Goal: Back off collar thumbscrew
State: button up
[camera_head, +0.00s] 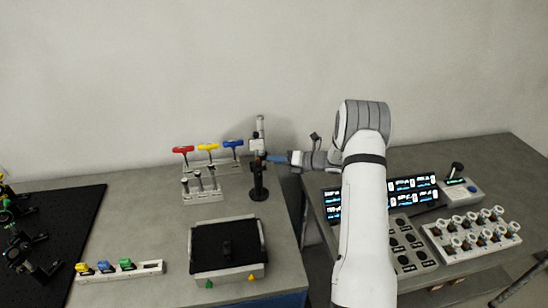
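A dark upright post holder with a round base (259,192) stands near the back right of the left bench. A grey post or shaft (261,124) rises above it, with a light collar-like block (256,143) partway up. The thumbscrew is too small to make out. My gripper (271,158) reaches in from the right with blue fingers, level with the upper part of the holder just below the light block. The fingertips overlap the post in this view. I cannot tell whether they touch it or are closed on anything.
A rack of red, yellow and blue T-handled tools (213,169) stands left of the post, with a smaller rack (203,197) in front. A black-topped box (227,246) sits nearer. A gap separates this bench from the right bench, which holds lit displays (412,183).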

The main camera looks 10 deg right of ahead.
jog(key=shift+w+a+f, duration=0.1)
jog(key=shift+w+a, duration=0.15)
jog(key=shift+a, duration=0.3)
grip_shut()
